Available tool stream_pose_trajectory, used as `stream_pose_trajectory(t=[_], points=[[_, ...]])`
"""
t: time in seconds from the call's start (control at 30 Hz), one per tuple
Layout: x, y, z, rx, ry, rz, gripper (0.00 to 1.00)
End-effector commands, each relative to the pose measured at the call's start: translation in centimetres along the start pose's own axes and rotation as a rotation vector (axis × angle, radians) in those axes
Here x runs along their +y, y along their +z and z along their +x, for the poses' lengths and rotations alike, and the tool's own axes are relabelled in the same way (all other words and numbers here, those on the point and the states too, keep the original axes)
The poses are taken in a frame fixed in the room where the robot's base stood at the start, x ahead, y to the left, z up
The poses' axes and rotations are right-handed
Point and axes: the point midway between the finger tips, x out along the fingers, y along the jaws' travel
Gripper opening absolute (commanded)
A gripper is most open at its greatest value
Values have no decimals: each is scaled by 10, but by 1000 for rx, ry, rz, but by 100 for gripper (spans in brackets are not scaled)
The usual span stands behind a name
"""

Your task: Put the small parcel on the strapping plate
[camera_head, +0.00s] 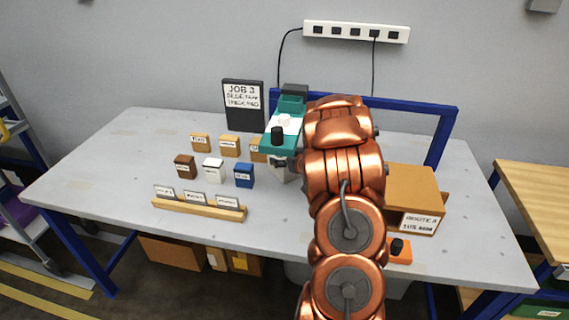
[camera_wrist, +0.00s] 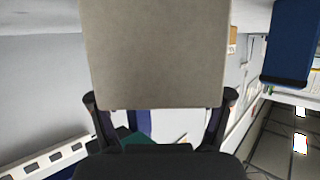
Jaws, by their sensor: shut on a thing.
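In the wrist view a plain grey-beige box (camera_wrist: 158,50), which I take for the small parcel, fills the upper middle. My gripper (camera_wrist: 160,95) has one dark finger on each side of its lower end and is shut on it. In the head view my copper arm covers the middle of the table and hides most of the gripper. I cannot make out the strapping plate.
On the table (camera_head: 130,145) stand small blocks, including a blue one (camera_head: 244,175), and a wooden card holder (camera_head: 198,207). A black job sign (camera_head: 243,105) stands behind. A brown carton (camera_head: 415,190) and a blue frame (camera_head: 445,135) are at right. The left tabletop is free.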

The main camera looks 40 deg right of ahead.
Motion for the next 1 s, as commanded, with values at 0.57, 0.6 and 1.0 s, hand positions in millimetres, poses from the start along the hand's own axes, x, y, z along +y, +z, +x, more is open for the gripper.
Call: stream_pose_trajectory(t=[0.57, 0.6, 1.0], points=[[0, 5, 2, 1, 0, 0, 89], [0, 5, 2, 1, 0, 0, 93], [0, 5, 2, 0, 1, 0, 100]])
